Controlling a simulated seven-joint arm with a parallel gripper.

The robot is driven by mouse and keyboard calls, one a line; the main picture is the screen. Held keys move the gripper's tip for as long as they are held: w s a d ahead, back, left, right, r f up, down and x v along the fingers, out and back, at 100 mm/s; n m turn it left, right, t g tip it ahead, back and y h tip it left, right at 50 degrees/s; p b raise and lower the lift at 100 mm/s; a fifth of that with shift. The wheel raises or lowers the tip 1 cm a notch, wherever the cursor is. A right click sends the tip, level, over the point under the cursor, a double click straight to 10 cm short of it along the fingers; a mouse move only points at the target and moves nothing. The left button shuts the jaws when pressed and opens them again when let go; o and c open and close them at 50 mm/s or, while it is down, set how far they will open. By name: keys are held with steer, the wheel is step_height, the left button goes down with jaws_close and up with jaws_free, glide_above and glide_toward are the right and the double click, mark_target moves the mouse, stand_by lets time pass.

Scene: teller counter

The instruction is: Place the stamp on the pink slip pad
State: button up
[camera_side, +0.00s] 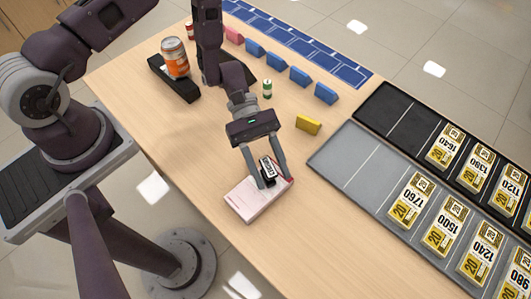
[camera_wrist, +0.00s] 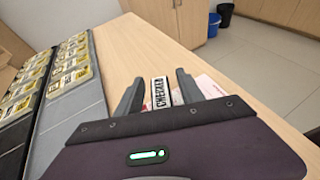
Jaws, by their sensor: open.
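The pink slip pad (camera_side: 250,203) lies on the wooden counter in the side view. The stamp (camera_side: 268,168), black with a white label, stands on the upper right part of the pad. My gripper (camera_side: 272,184) is low over the pad, its two fingers on either side of the stamp. The jaws are open. In the wrist view the stamp (camera_wrist: 160,92) shows its "CHECKED" label between the fingers of my gripper (camera_wrist: 158,90). The pad (camera_wrist: 208,87) shows partly behind the right finger. The stamp's base is partly hidden.
A yellow block (camera_side: 308,125) and a small green-and-white cylinder (camera_side: 267,89) stand beyond my gripper. A grey tray (camera_side: 345,165) and a black tray (camera_side: 392,112) with yellow-labelled bundles lie to the right. An orange can (camera_side: 175,58) stands on a black holder (camera_side: 180,85) at upper left. Bare counter surrounds the pad's left side.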

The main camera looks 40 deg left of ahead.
steer(key=v, duration=0.9)
step_height(320, 180, up, 10)
steer(key=a+m+y, duration=0.2)
steer(key=m+y, duration=0.2)
steer(key=m, duration=0.1)
steer(key=s+a+r+m+t+y, duration=0.4)
steer(key=s+r+t, duration=0.1)
steer(key=r, duration=0.4)
steer(key=s+a+r+m+t+y, duration=0.4)
steer(key=s+a+r+t, duration=0.1)
steer(key=s+r, duration=0.3)
steer(key=shift+a+r+t+y, duration=0.3)
steer(key=shift+a+r, duration=0.05)
steer(key=shift+r, duration=0.1)
